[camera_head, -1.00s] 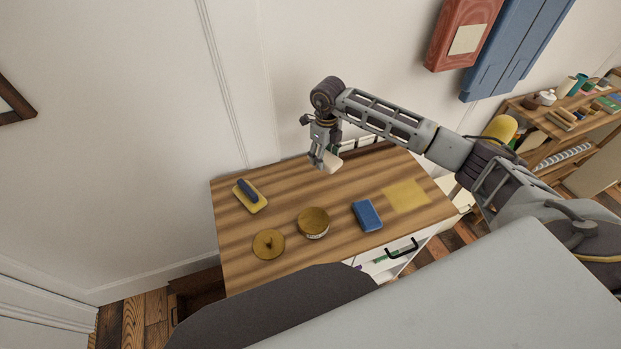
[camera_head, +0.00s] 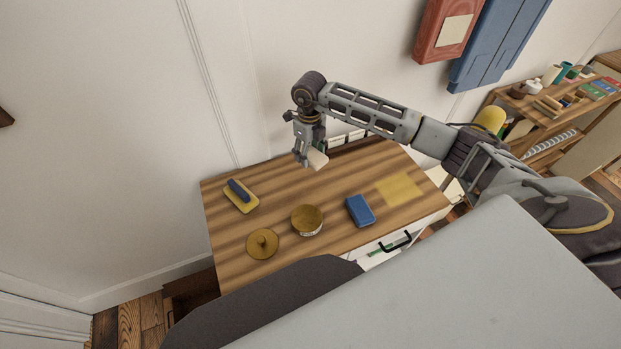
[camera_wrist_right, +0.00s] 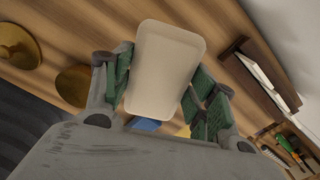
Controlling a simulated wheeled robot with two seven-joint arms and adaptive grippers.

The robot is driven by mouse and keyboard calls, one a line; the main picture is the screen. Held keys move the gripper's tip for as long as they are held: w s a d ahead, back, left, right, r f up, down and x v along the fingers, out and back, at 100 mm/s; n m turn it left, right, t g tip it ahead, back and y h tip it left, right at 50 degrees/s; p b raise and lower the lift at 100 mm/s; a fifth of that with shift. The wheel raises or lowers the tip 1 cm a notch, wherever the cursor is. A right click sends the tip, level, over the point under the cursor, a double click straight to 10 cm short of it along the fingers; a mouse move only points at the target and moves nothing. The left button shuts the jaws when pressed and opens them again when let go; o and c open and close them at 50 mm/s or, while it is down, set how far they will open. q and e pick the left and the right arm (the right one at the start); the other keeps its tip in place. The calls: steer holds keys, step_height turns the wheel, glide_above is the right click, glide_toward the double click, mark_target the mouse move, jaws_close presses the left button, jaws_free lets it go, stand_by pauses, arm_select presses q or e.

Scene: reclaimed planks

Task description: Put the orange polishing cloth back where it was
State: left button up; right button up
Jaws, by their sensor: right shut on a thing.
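My right gripper (camera_head: 304,160) is shut on a pale cream block (camera_head: 318,159) with rounded corners. It holds the block above the back part of the wooden tabletop (camera_head: 345,173). The right wrist view also shows the block (camera_wrist_right: 164,72) between the green-padded fingers. No clearly orange cloth shows. A flat yellow cloth-like square (camera_head: 400,188) lies at the right of the tabletop, apart from the gripper. My left gripper is not in view.
A yellow pad with a dark blue handle (camera_head: 241,196), a brass tin (camera_head: 306,220), a round brass lid (camera_head: 262,244) and a blue block (camera_head: 360,210) stand on the tabletop. A black drawer handle (camera_head: 396,243) is at the front. A shelf (camera_head: 545,110) stands right.

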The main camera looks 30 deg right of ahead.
steer(key=shift+f, duration=0.15)
glide_above(310, 178)
step_height(310, 178, down, 5)
steer(key=shift+r+p, duration=0.1)
steer(key=shift+p, duration=0.2)
steer(key=shift+f, duration=0.55)
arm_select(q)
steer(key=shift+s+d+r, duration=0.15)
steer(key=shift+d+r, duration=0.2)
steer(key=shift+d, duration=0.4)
arm_select(e)
steer(key=shift+f, duration=1.8)
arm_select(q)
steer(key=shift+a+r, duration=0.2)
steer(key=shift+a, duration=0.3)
arm_select(e)
steer(key=shift+f, duration=0.1)
